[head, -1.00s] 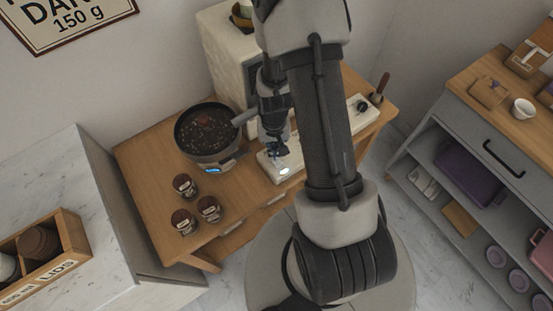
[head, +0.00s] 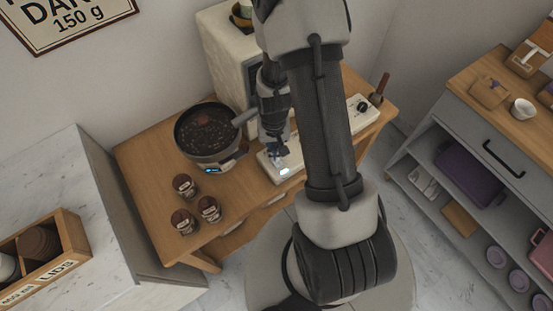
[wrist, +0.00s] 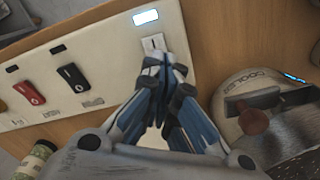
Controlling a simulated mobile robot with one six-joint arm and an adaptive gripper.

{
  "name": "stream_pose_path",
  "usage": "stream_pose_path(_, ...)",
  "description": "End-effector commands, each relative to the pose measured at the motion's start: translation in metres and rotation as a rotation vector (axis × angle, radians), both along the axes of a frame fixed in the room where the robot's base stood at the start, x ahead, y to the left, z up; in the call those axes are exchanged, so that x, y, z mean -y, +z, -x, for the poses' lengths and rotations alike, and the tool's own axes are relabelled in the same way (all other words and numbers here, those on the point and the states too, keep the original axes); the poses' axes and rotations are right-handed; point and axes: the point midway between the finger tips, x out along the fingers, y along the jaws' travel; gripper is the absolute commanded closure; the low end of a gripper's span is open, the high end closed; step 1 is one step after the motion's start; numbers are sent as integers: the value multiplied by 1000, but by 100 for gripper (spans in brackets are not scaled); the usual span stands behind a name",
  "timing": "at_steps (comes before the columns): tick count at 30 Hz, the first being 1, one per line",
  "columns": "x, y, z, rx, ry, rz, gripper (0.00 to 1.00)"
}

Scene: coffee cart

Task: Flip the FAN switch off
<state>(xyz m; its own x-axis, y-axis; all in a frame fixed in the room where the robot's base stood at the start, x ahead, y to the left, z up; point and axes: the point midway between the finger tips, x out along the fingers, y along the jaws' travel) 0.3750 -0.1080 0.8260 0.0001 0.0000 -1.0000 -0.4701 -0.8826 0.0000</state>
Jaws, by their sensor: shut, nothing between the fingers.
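The long cream switch panel (wrist: 60,40) lies on the wooden cart, partly behind my arm in the head view (head: 268,166). At its end, by a lit white indicator (wrist: 146,17), is a pale switch (wrist: 152,42). No FAN label is readable; my fingers cover the panel beside this switch. A black switch (wrist: 68,78) and a red switch (wrist: 29,92) sit farther left, with dark indicators. My gripper (wrist: 162,75) is shut and empty, its tips close to the pale switch; contact cannot be told. In the head view it (head: 279,154) is low over the panel's near end.
A round cooler (head: 212,163) with dark beans and a lit display stands left of the panel; its handle (wrist: 253,120) is near my gripper in the wrist view. Several lidded jars (head: 184,186) stand at the cart's front left. A cream machine (head: 226,60) stands behind.

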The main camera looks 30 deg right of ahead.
Motion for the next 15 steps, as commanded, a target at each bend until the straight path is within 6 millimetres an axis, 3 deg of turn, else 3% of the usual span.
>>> stream_pose_path(15, 0, -8, 0, 0, 0, 0, 100)
